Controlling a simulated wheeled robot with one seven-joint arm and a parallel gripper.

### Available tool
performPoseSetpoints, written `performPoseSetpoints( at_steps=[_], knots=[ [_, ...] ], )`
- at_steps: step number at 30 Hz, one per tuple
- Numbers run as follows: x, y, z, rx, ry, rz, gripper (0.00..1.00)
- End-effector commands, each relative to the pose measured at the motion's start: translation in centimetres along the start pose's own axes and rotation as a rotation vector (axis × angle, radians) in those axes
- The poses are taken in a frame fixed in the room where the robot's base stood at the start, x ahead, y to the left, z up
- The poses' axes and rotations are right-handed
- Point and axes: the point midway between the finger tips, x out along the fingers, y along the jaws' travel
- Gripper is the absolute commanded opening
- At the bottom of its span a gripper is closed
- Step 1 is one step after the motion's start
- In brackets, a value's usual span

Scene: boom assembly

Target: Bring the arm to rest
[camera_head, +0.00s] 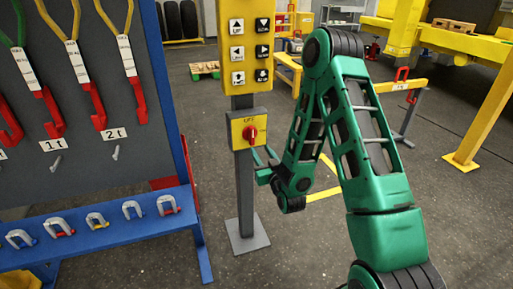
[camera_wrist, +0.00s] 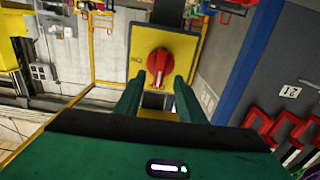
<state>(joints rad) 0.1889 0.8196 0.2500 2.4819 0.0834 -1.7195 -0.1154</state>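My green arm reaches forward and bends down on the right of the head view. My gripper (camera_head: 263,155) is beside the post, just below and right of the red rotary switch (camera_head: 250,134) on its yellow box (camera_head: 237,122). In the wrist view the two green fingers of my gripper (camera_wrist: 158,80) stand apart with nothing held between them. The red switch (camera_wrist: 160,62) shows ahead of the fingertips, between their lines. I cannot tell whether a finger touches the switch or box.
A yellow button panel (camera_head: 250,45) sits above on the same grey post (camera_head: 244,190). A blue-framed rack (camera_head: 140,230) with slings and shackles stands at left. A yellow barrier (camera_head: 398,87) and yellow crane frame (camera_head: 480,110) are at right. Open floor lies around the post foot.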

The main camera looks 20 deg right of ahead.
Motion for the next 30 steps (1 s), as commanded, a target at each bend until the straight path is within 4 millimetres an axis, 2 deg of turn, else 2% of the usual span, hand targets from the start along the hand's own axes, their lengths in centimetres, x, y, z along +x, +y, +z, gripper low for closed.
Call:
performPoseSetpoints(
  at_steps=[3, 7, 23, 26, 30],
  knots=[
    [-1.2, 0.0, 0.1, 0.000, -0.002, -0.001, 0.36],
    [-1.8, 0.0, 0.0, 0.000, 0.000, 0.000, 0.36],
    [-1.7, 0.1, 0.0, -0.004, -0.009, 0.000, 0.36],
    [-1.4, 0.8, -0.2, -0.019, -0.047, 0.002, 0.36],
    [-1.1, 2.6, -0.6, -0.055, -0.164, 0.016, 0.36]
  ],
)
